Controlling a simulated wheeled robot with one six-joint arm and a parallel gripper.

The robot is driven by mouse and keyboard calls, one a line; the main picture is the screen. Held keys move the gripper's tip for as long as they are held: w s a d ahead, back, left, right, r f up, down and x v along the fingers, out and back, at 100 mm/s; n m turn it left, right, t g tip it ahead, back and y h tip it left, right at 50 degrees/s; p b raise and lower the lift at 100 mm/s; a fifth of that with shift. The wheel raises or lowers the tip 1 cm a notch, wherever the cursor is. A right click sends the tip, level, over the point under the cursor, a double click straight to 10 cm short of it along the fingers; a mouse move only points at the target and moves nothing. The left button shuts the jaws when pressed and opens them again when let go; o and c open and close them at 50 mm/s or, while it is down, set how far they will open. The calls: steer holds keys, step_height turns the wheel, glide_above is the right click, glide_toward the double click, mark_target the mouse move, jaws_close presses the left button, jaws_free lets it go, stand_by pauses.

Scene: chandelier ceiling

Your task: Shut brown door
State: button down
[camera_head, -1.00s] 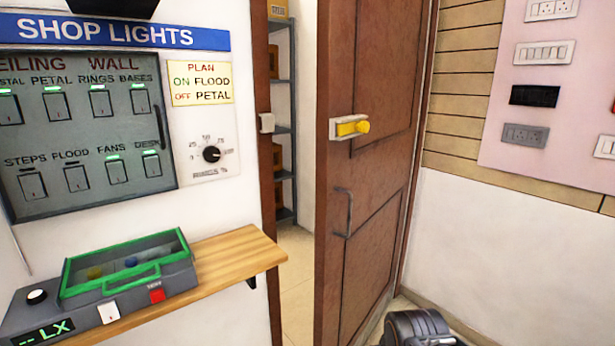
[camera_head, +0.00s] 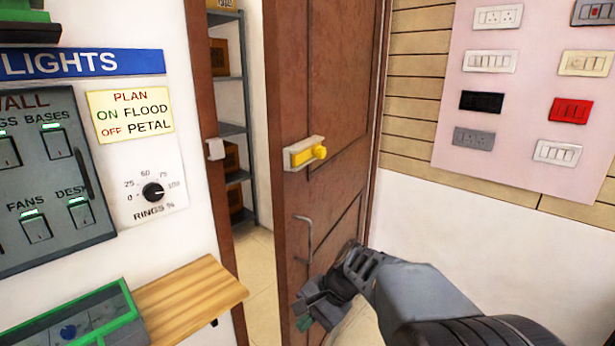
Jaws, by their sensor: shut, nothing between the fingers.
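The brown door (camera_head: 320,105) stands ajar in the middle of the head view, with an open gap between its left edge and the frame (camera_head: 205,130). A yellow latch (camera_head: 303,153) on a pale plate is mounted on it, with a grey pull handle (camera_head: 303,238) below. A catch plate (camera_head: 215,149) sits on the frame. My gripper (camera_head: 308,312) is shut and empty, low in front of the door, below the handle. I cannot tell whether it touches the door. My arm covers the door's lower right part.
A wooden shelf (camera_head: 190,298) juts out at lower left, holding a green-lidded box (camera_head: 75,325). A switch panel (camera_head: 45,165) and a dial (camera_head: 153,192) are on the left wall. Shelving (camera_head: 229,90) with boxes stands behind the gap. A pink switch board (camera_head: 455,145) hangs at right.

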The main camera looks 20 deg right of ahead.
steer(key=w+d+r+m+t+y+p, duration=0.2)
steer(key=w+d+r+m+p, duration=0.15)
steer(key=r, duration=0.25)
steer(key=m+t+y+p, duration=0.3)
steer(key=m+t+p, duration=0.4)
steer(key=m+t, duration=0.45)
glide_toward(302, 197)
steer(key=shift+m+g, duration=0.65)
steer(key=shift+m, duration=0.15)
steer(key=p+x, duration=0.1)
steer(key=x, duration=0.1)
steer(key=p+x, duration=0.1)
steer(key=x, duration=0.2)
steer(key=p+x, duration=0.1)
steer(key=x, duration=0.1)
steer(key=shift+w+d+r+p, duration=0.1)
steer(key=shift+w+r+p, duration=0.2)
steer(key=shift+w+r, duration=0.1)
